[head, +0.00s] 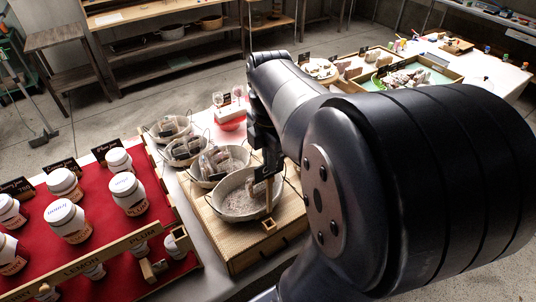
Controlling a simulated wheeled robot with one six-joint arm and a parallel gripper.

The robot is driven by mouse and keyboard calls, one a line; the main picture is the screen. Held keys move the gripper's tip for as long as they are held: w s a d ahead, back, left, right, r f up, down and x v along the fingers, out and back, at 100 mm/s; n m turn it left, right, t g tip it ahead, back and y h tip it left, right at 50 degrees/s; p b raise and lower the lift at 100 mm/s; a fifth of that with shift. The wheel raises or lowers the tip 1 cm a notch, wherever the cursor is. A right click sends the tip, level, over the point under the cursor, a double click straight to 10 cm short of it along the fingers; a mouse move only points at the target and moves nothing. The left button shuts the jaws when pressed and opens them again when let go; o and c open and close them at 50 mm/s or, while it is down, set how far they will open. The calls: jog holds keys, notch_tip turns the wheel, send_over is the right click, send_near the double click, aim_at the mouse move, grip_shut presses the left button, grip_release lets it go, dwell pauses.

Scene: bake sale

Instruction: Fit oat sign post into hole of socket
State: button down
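My gripper (265,155) points down over the basket display, in the middle of the head view. It appears shut on a small black sign (267,172), whose writing I cannot read. A thin pale post (269,196) runs down from the sign, in front of the front round basket (238,205). A small wooden block (268,226), which looks like the socket, sits just below the post at the front of the woven stand (232,240). I cannot tell whether the post's lower end is inside the hole or above it.
Several baskets with wrapped goods (190,149) stand behind the front basket. White jars (128,194) with black signs (107,149) stand on a red cloth (98,210) at left, edged by a lettered wooden rail (95,262). A red and white item (230,117) stands behind. My arm hides the right side.

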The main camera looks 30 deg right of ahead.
aim_at(270, 175)
jog(key=shift+f+b, duration=1.95)
jog(key=shift+f, duration=1)
jog(key=shift+f+b, duration=1.35)
jog(key=shift+f, duration=0.95)
jog(key=c, duration=2.1)
grip_release()
jog(key=o, duration=0.5)
jog(key=shift+o, duration=0.2)
notch_tip(270, 175, up, 11)
jog(key=shift+f, duration=0.1)
